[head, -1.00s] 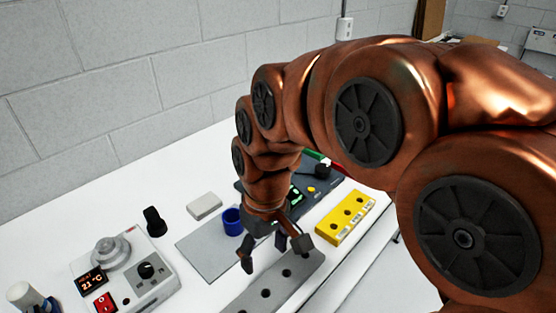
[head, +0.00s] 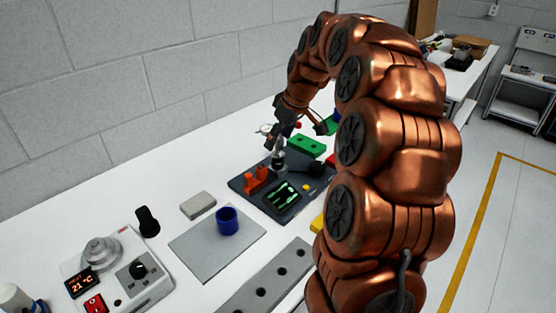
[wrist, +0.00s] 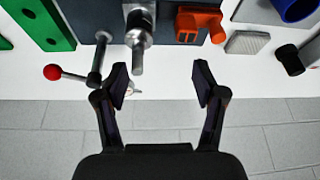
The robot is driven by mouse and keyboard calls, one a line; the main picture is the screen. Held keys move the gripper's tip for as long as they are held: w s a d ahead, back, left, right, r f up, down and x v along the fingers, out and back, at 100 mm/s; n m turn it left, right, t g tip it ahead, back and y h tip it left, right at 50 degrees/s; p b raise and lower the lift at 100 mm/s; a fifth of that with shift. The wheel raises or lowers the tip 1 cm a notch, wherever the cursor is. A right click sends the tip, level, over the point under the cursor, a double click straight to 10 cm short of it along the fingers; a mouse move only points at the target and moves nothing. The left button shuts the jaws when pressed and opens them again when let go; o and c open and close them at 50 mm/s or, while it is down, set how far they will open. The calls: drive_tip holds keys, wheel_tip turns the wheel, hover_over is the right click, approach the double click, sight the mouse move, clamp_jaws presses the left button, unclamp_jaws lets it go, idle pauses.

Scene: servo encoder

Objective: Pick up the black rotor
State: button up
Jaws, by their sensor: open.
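A black upright knob-shaped piece (head: 147,221), which may be the black rotor, stands on the white table near the heater unit in the head view. A black piece (wrist: 289,60) also shows at the right of the wrist view, apart from my fingers. My gripper (head: 296,136) is open, above the back part of the dark fixture board (head: 300,188), well away from the black piece. In the wrist view my fingers (wrist: 160,80) are spread with nothing between them. A silver post (wrist: 138,40) stands just beyond my left finger. The post's base is partly hidden in the head view.
A green block (head: 305,146) and a red-balled lever (wrist: 52,72) are close to my gripper. A blue cup (head: 228,221) stands on a grey plate (head: 198,248). The wall is behind.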

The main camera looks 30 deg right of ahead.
sight(276, 146)
drive_tip(key=shift+w+d, duration=0.2)
drive_tip(key=shift+d, duration=0.35)
drive_tip(key=shift+w+d, duration=0.2)
drive_tip(key=shift+d, duration=0.3)
drive_tip(key=shift+w+f, duration=0.15)
drive_tip(key=shift+f, duration=0.15)
drive_tip(key=shift+w+p+x, duration=0.2)
drive_tip(key=shift+p+x, duration=0.45)
drive_tip(key=shift+x, duration=1.15)
drive_tip(key=shift+w+p+x, duration=0.25)
drive_tip(key=shift+p+x, duration=0.4)
drive_tip(key=shift+x, duration=1.15)
drive_tip(key=shift+d+r+t, duration=0.1)
drive_tip(key=shift+d+t, duration=0.1)
drive_tip(key=shift+t, duration=0.1)
drive_tip(key=shift+c, duration=0.4)
clamp_jaws()
